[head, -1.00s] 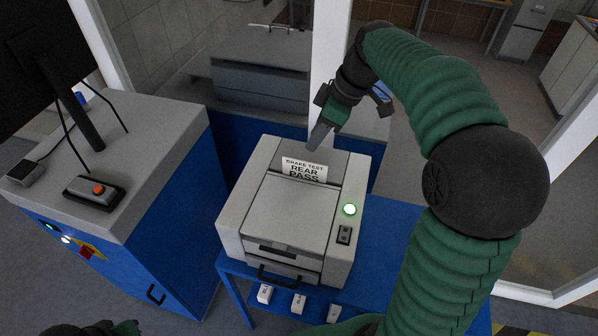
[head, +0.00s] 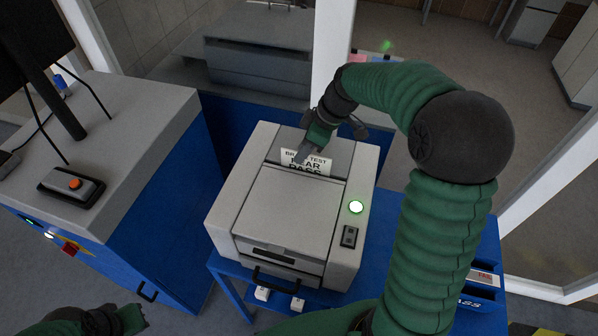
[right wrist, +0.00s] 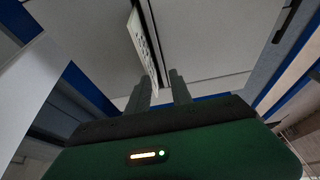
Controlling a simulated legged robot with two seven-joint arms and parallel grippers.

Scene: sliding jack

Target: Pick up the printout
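The printout (head: 321,164) is a small white slip reading "REAR PASS", standing up from the slot at the back of the grey printer (head: 292,205). My right gripper (head: 302,156) is at the slip and covers part of its printing. In the right wrist view the two fingers (right wrist: 160,90) are apart. The printout (right wrist: 143,42) appears edge-on there, its near end close to the left finger and seemingly between the two. No grip on it shows. My left gripper (head: 132,318) is at the bottom left, away from the printer; its fingers are unclear.
Trays marked FAIL and PASS (head: 478,290) show at the table's right. A blue cabinet (head: 150,215) with a button box (head: 72,186) stands left. A white post (head: 333,55) rises behind.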

